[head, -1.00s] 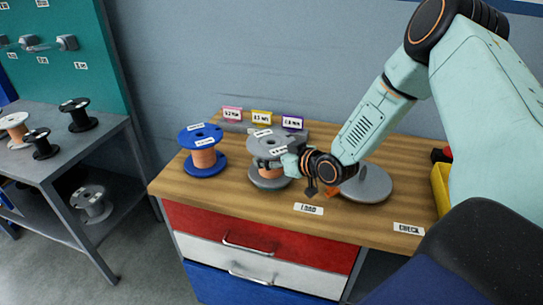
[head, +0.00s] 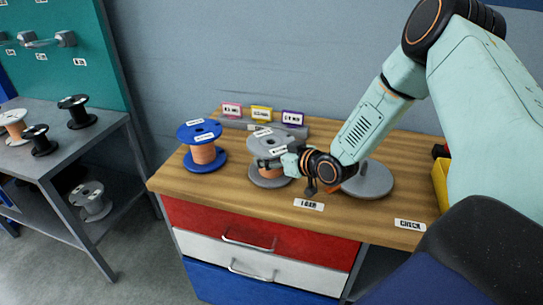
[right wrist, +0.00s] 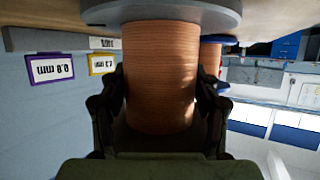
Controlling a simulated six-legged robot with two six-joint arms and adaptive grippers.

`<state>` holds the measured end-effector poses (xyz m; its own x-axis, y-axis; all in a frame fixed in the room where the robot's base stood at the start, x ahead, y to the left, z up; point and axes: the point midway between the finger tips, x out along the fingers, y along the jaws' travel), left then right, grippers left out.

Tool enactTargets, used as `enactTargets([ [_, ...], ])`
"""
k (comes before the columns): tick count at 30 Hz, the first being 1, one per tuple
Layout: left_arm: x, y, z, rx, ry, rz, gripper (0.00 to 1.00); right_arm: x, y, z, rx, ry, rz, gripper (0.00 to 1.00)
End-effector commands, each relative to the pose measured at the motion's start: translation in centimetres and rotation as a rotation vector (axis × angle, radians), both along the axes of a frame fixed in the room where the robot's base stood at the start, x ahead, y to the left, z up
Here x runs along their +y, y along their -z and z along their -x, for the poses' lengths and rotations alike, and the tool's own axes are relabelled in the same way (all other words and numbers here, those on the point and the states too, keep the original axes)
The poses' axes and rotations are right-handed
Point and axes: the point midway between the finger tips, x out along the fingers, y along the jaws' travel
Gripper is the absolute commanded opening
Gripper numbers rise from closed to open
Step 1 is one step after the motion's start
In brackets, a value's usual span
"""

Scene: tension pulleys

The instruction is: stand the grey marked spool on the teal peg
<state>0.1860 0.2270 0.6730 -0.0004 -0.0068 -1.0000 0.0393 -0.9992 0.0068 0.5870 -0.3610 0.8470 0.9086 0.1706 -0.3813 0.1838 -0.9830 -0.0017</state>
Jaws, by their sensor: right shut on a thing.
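The grey spool (head: 269,144) with copper-coloured winding stands upright on the wooden top in the head view, with white labels at its upper flange. My right gripper (head: 284,160) is shut on it from the right. In the right wrist view the fingers (right wrist: 160,92) lie on either side of the winding (right wrist: 160,60), with a grey flange (right wrist: 165,12) at the top of the picture. A grey round base (head: 374,181) sits right of the spool, partly behind my wrist. I cannot make out a teal peg; my arm may hide it. My left gripper is not in view.
A blue spool (head: 202,147) stands close left of the grey one. Pink, yellow and purple tags (head: 262,113) stand behind. LOAD (head: 309,205) and CHECK (head: 410,224) labels lie at the front edge. A yellow bin (head: 440,185) is at the right. A side table (head: 75,150) holds other spools.

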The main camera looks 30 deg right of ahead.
Motion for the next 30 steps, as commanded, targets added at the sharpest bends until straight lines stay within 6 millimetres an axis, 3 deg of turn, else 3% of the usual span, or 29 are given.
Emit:
enactTargets([
  [9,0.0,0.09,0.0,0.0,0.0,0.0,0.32,0.0,0.12,-0.02,0.0,0.0,0.001,0.03],
  [10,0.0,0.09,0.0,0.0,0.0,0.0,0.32,0.0,0.12,-0.01,0.0,0.0,0.001,0.64],
  [12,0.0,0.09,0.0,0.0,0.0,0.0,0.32,0.01,0.15,0.0,0.0,0.0,0.001,0.7],
  [19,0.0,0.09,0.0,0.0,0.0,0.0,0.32,0.01,0.17,0.02,0.001,0.0,0.001,0.89],
  [30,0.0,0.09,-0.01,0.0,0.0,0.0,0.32,-0.04,0.24,0.22,0.005,0.0,0.0,0.89],
])
